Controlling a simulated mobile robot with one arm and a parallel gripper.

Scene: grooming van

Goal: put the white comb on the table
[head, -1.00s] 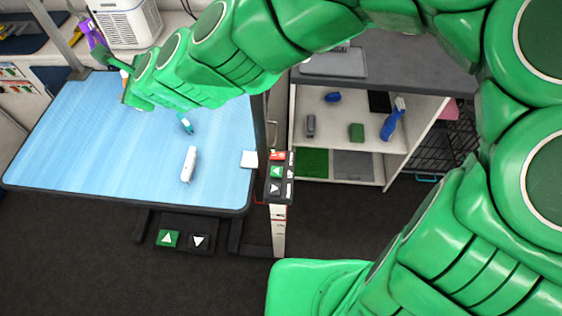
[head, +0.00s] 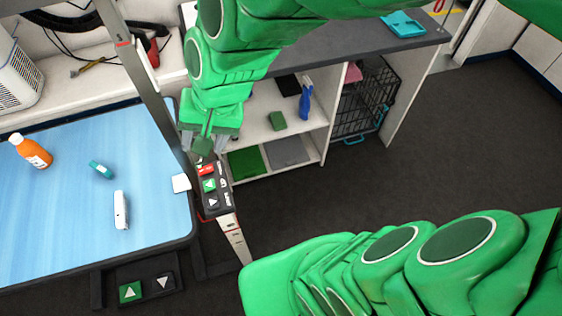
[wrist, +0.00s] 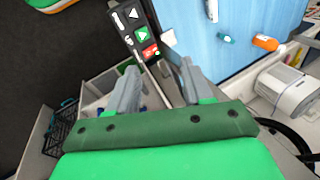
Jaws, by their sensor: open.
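No thing that I can surely call a white comb shows. The blue-topped table (head: 70,235) is at the left in the head view and at the upper right in the wrist view (wrist: 262,28). A long white object (head: 121,210) with a small dark mark lies on it; I cannot tell whether it is a clipper. My gripper (head: 206,148) is beyond the table's right edge in the head view, near the button post. In the wrist view, its two grey fingers (wrist: 157,78) are apart with nothing held between them.
An orange bottle (head: 31,151), a teal item (head: 101,170) and a white square (head: 181,183) are on the table. The button post (head: 211,190) stands at its right corner. Behind is an open shelf with a green block (head: 277,121) and blue spray bottle (head: 305,100). The right floor is clear.

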